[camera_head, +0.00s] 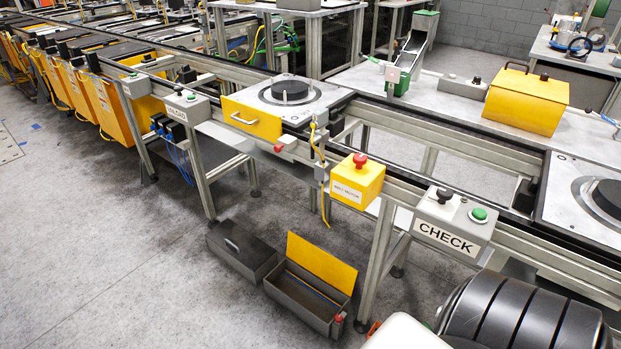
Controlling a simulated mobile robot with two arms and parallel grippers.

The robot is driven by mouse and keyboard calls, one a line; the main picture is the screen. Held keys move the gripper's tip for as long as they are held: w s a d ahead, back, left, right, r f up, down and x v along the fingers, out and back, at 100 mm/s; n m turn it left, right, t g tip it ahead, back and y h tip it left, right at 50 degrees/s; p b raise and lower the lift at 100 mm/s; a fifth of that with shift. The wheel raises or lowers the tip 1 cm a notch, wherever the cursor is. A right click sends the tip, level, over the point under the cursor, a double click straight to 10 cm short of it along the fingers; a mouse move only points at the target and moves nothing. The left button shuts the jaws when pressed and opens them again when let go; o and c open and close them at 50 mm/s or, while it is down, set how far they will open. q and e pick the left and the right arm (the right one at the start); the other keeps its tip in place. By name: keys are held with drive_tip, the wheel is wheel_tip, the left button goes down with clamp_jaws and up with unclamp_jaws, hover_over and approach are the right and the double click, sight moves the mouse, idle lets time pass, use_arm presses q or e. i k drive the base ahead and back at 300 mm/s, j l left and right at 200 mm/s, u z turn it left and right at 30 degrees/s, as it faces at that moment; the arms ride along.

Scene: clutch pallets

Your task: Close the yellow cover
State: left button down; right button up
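A grey box (303,306) stands on the floor below the line, with its yellow lid (323,262) raised up along its back side. The inside of this box shows and looks mostly empty. A second yellow cover (527,101) with a dark handle on top sits on the grey worktop at the right, behind the conveyor. It appears to be down, and what is under it is hidden. Neither of my grippers is in view.
A dark closed box (242,249) stands left of the open one. Conveyor legs, a yellow button box (357,181) and the CHECK panel (447,223) are above and beside it. A yellow-fronted pallet (251,119) sits on the line. The floor at left is clear.

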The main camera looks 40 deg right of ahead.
sight(316, 260)
drive_tip(key=i+z, duration=0.1)
drive_tip(key=i, duration=1.35)
drive_tip(key=i+z, duration=0.5)
drive_tip(key=i+j+z, duration=0.15)
drive_tip(key=i+z, duration=0.15)
drive_tip(key=z, duration=0.15)
drive_tip(key=i+z, duration=0.15)
drive_tip(key=z, duration=0.3)
drive_tip(key=i+z, duration=0.2)
drive_tip(key=z, duration=0.2)
drive_tip(key=i+z, duration=0.2)
drive_tip(key=z, duration=0.25)
drive_tip(key=i+j+z, duration=0.1)
drive_tip(key=z, duration=0.3)
